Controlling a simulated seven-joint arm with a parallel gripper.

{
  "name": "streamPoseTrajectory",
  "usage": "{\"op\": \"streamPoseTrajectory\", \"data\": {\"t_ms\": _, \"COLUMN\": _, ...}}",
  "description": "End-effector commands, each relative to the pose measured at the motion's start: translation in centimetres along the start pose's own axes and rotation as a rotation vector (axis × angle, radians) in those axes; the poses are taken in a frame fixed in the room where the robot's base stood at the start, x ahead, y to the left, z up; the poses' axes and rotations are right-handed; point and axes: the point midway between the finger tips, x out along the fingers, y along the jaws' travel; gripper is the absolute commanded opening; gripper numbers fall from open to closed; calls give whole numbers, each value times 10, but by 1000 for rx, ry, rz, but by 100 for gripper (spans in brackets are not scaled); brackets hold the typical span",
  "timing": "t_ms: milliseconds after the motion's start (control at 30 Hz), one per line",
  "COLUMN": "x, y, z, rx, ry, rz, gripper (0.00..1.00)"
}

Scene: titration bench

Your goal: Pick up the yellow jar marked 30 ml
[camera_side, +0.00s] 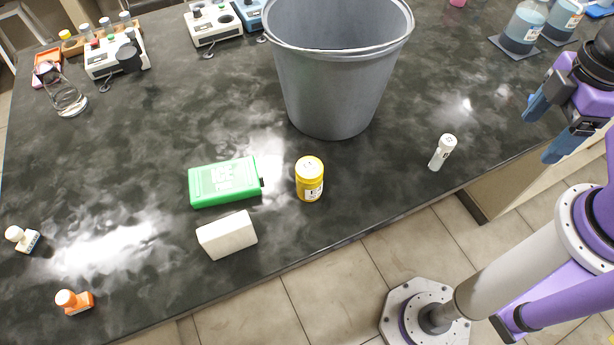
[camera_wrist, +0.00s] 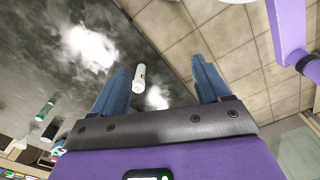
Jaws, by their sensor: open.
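My gripper (camera_side: 548,128) is at the right of the side view, above the bench edge, well away from the jar. Its blue fingers are apart with nothing between them. In the wrist view my gripper (camera_wrist: 168,80) also shows spread fingers, over the bench edge and tiled floor. The yellow jar is not seen in the wrist view.
A green ice pack (camera_side: 225,182) and a white block (camera_side: 227,235) lie left of the jar. A large grey bin (camera_side: 335,85) stands behind it. Small bottles (camera_side: 75,301) sit at front left.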

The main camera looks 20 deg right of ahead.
Motion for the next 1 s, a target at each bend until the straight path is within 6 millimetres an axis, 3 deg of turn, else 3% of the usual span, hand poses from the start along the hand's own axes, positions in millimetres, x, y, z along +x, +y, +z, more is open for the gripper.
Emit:
{"op": "streamPoseTrajectory", "data": {"t_ms": 300, "x": 0, "y": 0, "z": 0, "rx": 0, "ry": 1, "rz": -2, "gripper": 82}}
{"op": "streamPoseTrajectory", "data": {"t_ms": 433, "x": 4, "y": -11, "z": -15, "rx": -8, "ry": 36, "rz": -45, "gripper": 82}}
{"op": "streamPoseTrajectory", "data": {"t_ms": 567, "x": 12, "y": -39, "z": -56, "rx": -10, "ry": 140, "rz": -150, "gripper": 82}}
{"op": "streamPoseTrajectory", "data": {"t_ms": 733, "x": 21, "y": -76, "z": -124, "rx": 51, "ry": 322, "rz": -268, "gripper": 82}}
{"op": "streamPoseTrajectory", "data": {"t_ms": 833, "x": 27, "y": -89, "z": -160, "rx": 116, "ry": 422, "rz": -286, "gripper": 82}}
{"op": "streamPoseTrajectory", "data": {"t_ms": 1000, "x": 39, "y": -93, "z": -212, "rx": 251, "ry": 569, "rz": -219, "gripper": 82}}
